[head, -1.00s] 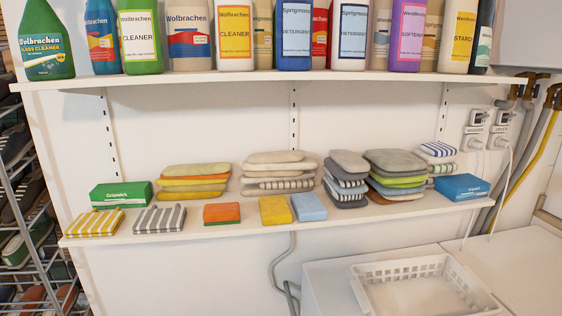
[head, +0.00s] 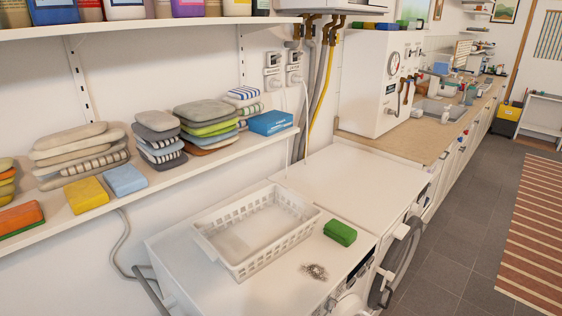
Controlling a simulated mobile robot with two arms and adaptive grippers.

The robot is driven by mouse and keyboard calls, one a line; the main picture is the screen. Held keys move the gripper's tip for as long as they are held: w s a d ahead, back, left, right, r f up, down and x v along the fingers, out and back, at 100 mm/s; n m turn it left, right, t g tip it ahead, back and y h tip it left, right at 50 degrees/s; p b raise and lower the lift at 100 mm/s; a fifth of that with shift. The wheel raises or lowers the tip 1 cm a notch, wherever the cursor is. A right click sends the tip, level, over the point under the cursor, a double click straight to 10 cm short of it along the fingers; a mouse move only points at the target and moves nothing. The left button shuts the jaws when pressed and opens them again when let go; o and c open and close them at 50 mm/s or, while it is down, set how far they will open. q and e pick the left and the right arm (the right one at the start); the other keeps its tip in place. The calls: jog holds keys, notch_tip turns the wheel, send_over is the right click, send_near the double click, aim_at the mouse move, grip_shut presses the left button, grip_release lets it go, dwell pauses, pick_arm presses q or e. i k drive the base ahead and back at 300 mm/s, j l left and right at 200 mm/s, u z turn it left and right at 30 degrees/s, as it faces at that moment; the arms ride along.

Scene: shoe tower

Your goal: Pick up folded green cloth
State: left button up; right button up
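A small folded green block, which looks like the green cloth (head: 340,232), lies on top of the front white machine (head: 290,285), right of the white basket. Its whole top shows and nothing covers it. A lime-green folded layer (head: 214,128) also shows inside a stack of folded cloths on the lower shelf, under a grey one. Neither of my grippers is in view.
A white plastic basket (head: 256,250) stands on the machines, left of the green block. A small metallic heap (head: 315,271) lies near the front edge. The lower shelf (head: 165,182) holds sponges and cloth stacks. The second machine's top (head: 335,185) is mostly clear.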

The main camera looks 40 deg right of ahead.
aim_at(337, 231)
jog(key=z, duration=1.6)
jog(key=i+l+u, duration=0.1)
jog(key=l, duration=0.2)
jog(key=i+l+u, duration=0.15)
jog(key=l, duration=0.2)
jog(key=i+l+u, duration=0.1)
jog(key=l, duration=0.2)
jog(key=i+l+u, duration=0.1)
jog(key=l, duration=0.25)
jog(key=i, duration=0.05)
